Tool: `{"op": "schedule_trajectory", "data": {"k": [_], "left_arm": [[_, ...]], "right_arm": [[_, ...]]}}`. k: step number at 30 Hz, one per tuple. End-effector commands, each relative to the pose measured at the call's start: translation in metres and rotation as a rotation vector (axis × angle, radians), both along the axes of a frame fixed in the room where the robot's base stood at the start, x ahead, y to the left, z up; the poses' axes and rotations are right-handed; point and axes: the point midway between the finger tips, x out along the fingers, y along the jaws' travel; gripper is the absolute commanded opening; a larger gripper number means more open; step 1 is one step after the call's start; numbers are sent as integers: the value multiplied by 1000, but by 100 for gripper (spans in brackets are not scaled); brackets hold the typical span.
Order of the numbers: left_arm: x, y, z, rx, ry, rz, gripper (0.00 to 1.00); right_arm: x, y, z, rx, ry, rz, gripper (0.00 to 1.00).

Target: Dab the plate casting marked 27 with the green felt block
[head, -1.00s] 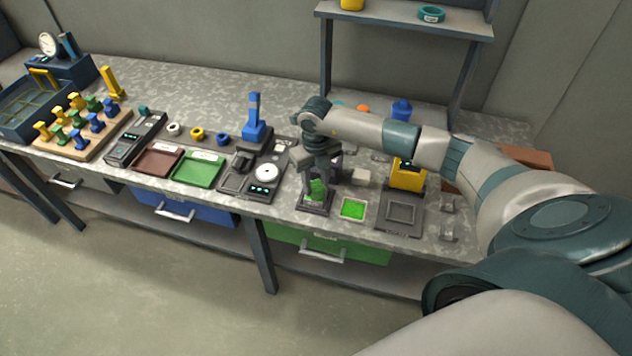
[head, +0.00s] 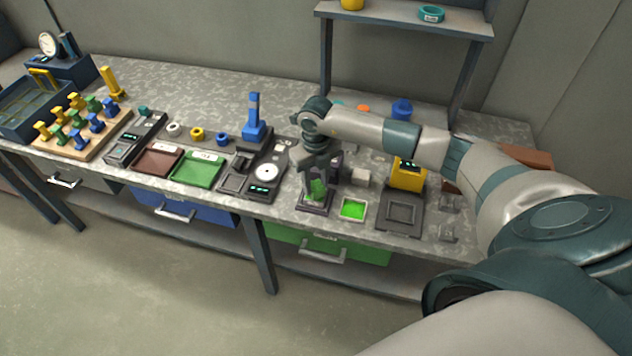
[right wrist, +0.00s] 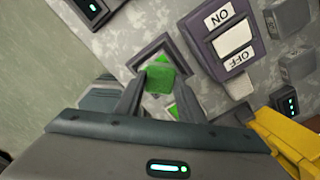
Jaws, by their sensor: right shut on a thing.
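My right gripper (head: 317,187) is shut on the green felt block (right wrist: 160,77). It points down over a dark square frame (head: 315,209) near the bench's front edge. In the right wrist view the block sits between the fingertips, in front of the frame (right wrist: 145,52), with some green behind it. The block hides most of the frame's inside, so I cannot tell whether it touches anything there. I cannot read a 27 on any piece, so the plate casting is not identified. My left gripper is not in view.
A bright green square pad (head: 353,208) lies just right of the frame. A dark square fixture (head: 401,212) and a yellow device (head: 408,176) stand further right. An ON/OFF switch box (right wrist: 231,40) is close behind the gripper. Grey blocks (right wrist: 296,64) lie nearby.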

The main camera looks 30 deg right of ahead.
Motion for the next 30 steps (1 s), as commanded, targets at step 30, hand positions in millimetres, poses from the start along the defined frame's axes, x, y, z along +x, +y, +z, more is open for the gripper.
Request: {"op": "schedule_trajectory", "data": {"k": [30], "left_arm": [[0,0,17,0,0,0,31]], "right_arm": [[-1,0,27,-1,2,0,17]]}}
